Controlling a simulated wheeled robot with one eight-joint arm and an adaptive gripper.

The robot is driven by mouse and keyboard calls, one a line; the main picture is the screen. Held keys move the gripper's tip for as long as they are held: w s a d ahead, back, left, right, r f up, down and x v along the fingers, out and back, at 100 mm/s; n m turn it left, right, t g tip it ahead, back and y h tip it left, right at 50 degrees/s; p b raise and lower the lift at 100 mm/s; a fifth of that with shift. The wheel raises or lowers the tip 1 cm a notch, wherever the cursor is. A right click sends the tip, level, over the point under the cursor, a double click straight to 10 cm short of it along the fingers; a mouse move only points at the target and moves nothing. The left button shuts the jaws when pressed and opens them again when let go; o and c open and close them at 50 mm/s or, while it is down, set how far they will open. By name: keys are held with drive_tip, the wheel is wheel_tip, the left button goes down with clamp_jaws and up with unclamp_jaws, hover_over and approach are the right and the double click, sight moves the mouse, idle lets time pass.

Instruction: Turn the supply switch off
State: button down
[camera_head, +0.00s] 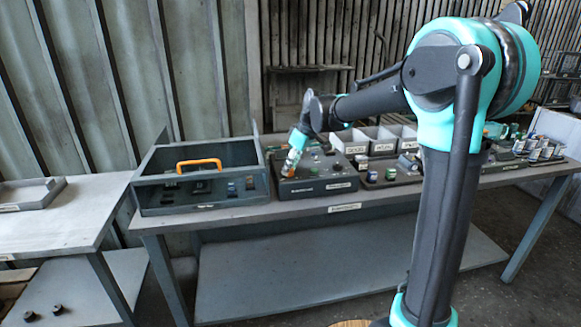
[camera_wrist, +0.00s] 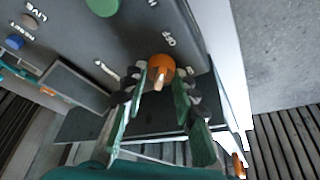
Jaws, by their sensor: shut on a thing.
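The supply switch is an orange knob (camera_wrist: 161,66) with a pale pointer on the dark control panel (camera_head: 318,187). In the wrist view an OFF label (camera_wrist: 168,40) is printed above the knob, and another label to its left is hard to read. The pale pointer aims toward the bottom of the wrist view, not at the OFF label. My gripper (camera_wrist: 160,84) has its green-padded fingers on either side of the knob and is shut on it. In the head view my gripper (camera_head: 291,165) is at the panel's left side and mostly hides the knob.
A green button (camera_wrist: 103,5) and a blue button (camera_wrist: 14,43) are on the panel.

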idle(0.3)
drive_tip(key=c, duration=1.2)
unclamp_jaws()
drive_tip(key=v, duration=1.2)
drive_tip(key=s+d+f+m+t+h, duration=0.1)
drive_tip(key=s+d+f+m+h, duration=0.1)
drive_tip(key=s+d+f+m, duration=0.4)
drive_tip(key=s+d+f+m+t+h, duration=0.1)
drive_tip(key=s+d+f+m, duration=0.5)
drive_tip(key=s+d+f, duration=0.9)
drive_tip(key=s+f+h, duration=0.1)
drive_tip(key=s+f, duration=0.3)
drive_tip(key=f, duration=0.2)
drive_tip(key=shift+d+f, duration=0.25)
drive_tip(key=shift+d, duration=0.05)
